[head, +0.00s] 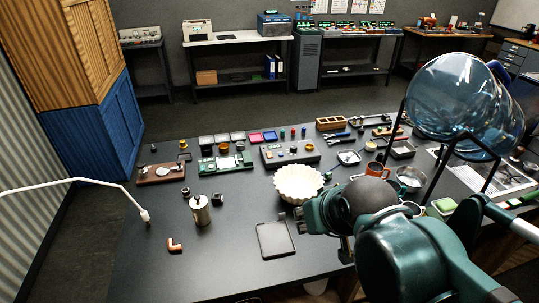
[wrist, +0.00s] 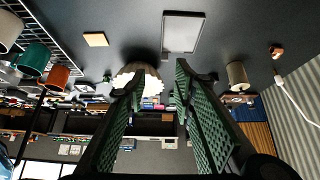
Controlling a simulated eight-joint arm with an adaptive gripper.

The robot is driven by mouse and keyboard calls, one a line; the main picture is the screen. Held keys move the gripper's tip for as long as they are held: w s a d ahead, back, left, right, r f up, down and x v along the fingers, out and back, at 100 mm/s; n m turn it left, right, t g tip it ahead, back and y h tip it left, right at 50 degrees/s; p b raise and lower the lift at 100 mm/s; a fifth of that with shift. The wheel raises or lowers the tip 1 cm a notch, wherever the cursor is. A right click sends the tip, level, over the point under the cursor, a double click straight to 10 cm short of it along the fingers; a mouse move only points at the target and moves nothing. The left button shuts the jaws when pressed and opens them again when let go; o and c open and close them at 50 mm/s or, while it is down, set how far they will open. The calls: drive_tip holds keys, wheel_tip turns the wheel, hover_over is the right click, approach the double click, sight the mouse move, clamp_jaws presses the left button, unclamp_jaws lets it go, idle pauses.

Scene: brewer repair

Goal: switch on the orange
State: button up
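A grey control box (head: 290,153) stands on the dark table in the head view, with several small coloured buttons or knobs on top. One at its right end (head: 309,147) looks orange, but it is too small to tell whether it is on or off. My gripper (wrist: 160,75) shows in the wrist view as two dark green ribbed fingers, apart with nothing between them. The gripper is apart from the box, on the near side of the table.
A white fluted bowl (head: 298,183) stands just in front of the box. A metal canister (head: 201,211), a black flat plate (head: 275,240) and a copper elbow (head: 175,245) lie nearer. A large blue glass vessel (head: 463,100) in a black stand rises at right. The front left tabletop is mostly clear.

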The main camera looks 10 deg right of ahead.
drive_tip(key=shift+w+r, duration=0.1)
drive_tip(key=shift+r, duration=0.05)
drive_tip(key=c, duration=0.7)
drive_tip(key=shift+w+r+m, duration=0.3)
drive_tip(key=shift+w+r, duration=0.3)
drive_tip(key=shift+w, duration=0.1)
clamp_jaws()
drive_tip(key=w+r+m+g+p, duration=0.15)
drive_tip(key=w+r+m, duration=0.25)
drive_tip(key=w, duration=0.8)
drive_tip(key=w+r+m+g+p, duration=0.1)
drive_tip(key=w+r+m+p, duration=0.3)
drive_tip(key=w, duration=0.9)
drive_tip(key=w+d+f+m+g+p, duration=0.1)
drive_tip(key=w+f+m, duration=0.3)
drive_tip(key=w, duration=0.9)
drive_tip(key=w+d+f+m+g+p, duration=0.1)
drive_tip(key=w+f+m, duration=0.4)
drive_tip(key=w, duration=0.9)
drive_tip(key=shift+f+g+p, duration=0.65)
drive_tip(key=shift+f+p, duration=0.35)
drive_tip(key=shift+f, duration=0.2)
